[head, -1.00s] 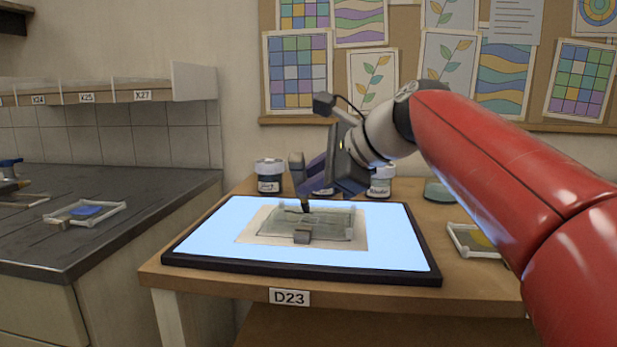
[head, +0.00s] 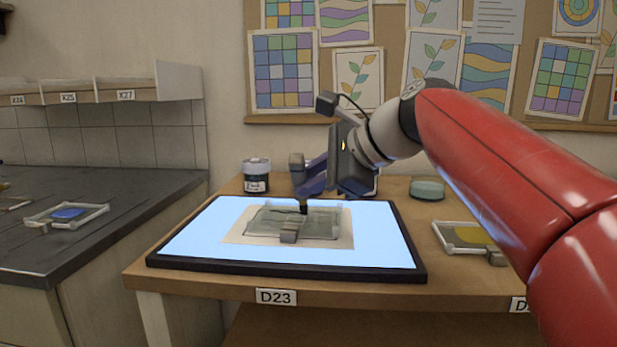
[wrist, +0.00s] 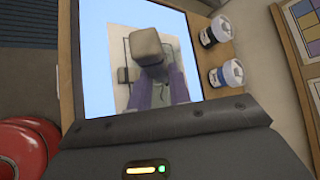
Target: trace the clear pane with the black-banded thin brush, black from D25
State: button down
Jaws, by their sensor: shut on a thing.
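The clear pane (head: 322,231) lies on a pale sheet on the lit light panel, and dark lines show along its edges. I cannot tell whether they are paint or drawing beneath. My gripper (head: 311,180) is over the pane's far side, its purple fingers shut on an upright tool, the brush. The brush's grey top (head: 297,160) stands above the fingers, and its dark lower end (head: 303,207) is at the pane; contact is unclear. In the wrist view the brush's blocky top (wrist: 147,44) covers part of the pane.
The light panel (head: 200,247) fills most of the table marked D23. A labelled dark jar (head: 256,178) stands behind it; two jars show in the wrist view. A framed yellow pane (head: 470,236) and a greenish round dish (head: 427,189) are at right. A left counter holds a framed blue pane (head: 67,214).

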jog(key=shift+w+d, duration=0.2)
jog(key=shift+d, duration=0.25)
jog(key=shift+w+d, duration=0.2)
jog(key=shift+d, duration=0.2)
jog(key=shift+d, duration=0.15)
jog(key=shift+s+d, duration=0.1)
jog(key=shift+d, duration=0.2)
jog(key=shift+s+d, duration=0.35)
jog(key=shift+s, duration=0.1)
jog(key=shift+d, duration=0.25)
jog(key=shift+d, duration=0.1)
jog(key=shift+w+d, duration=0.2)
jog(key=shift+d, duration=0.1)
